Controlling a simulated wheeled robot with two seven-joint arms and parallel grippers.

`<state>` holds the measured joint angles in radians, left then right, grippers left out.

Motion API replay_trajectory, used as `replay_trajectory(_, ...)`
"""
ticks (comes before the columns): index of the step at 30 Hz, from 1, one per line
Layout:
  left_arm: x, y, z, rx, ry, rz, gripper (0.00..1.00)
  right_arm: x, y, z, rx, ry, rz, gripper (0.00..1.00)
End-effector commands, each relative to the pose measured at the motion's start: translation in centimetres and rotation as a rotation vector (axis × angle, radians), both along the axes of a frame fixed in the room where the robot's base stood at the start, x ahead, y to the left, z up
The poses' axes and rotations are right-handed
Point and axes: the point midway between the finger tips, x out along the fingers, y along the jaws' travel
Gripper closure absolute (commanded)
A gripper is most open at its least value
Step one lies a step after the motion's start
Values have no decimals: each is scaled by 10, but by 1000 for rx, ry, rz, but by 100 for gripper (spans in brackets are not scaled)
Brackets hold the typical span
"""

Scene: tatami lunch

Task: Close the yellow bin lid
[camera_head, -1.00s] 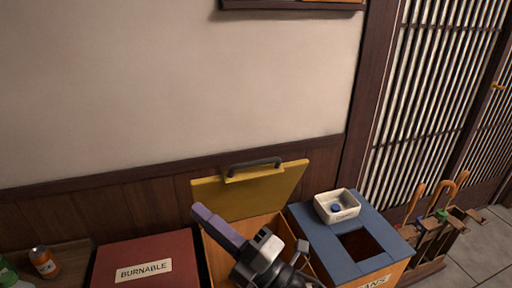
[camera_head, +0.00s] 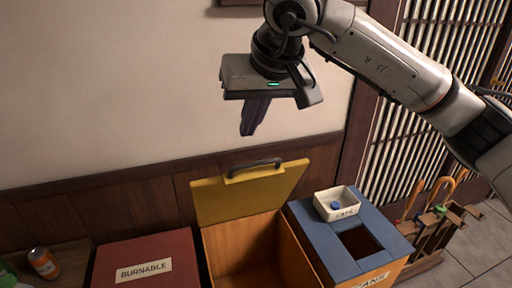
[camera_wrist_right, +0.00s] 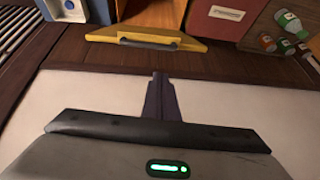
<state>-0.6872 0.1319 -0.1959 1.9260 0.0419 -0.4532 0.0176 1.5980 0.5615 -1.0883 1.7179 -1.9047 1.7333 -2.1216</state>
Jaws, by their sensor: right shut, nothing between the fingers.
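The yellow bin lid (camera_head: 250,191) stands open, raised and leaning back toward the wall, with a dark handle (camera_head: 255,168) along its top edge. The open bin (camera_head: 262,252) below it is orange-brown wood and looks empty where I can see in. My right gripper (camera_head: 248,130) is above the lid in front of the wall, shut and empty, fingers pointing down. In the right wrist view the shut fingers (camera_wrist_right: 162,82) point toward the yellow lid (camera_wrist_right: 147,39) and its handle (camera_wrist_right: 148,44), apart from them. My left gripper is not in view.
A red bin marked BURNABLE (camera_head: 144,262) stands left of the open bin. A blue-topped bin (camera_head: 318,236) with a white caps tray (camera_head: 337,204) stands right. An orange bottle (camera_head: 43,262) is at far left. An umbrella stand (camera_head: 436,237) is at right.

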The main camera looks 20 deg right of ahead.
Motion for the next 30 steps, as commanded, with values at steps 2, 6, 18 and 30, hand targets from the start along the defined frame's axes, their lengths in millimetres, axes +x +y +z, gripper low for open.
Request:
replay_trajectory(2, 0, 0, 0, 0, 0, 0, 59, 4, -15, 13, -63, -35, -10, 100)
replay_trajectory(6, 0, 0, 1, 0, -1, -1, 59, 10, -22, 13, -93, -47, -14, 100)
replay_trajectory(18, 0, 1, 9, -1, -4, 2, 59, 50, -19, -54, -87, -41, -14, 100)
replay_trajectory(30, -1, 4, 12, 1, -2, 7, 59, 24, -20, -74, -87, -47, -12, 100)
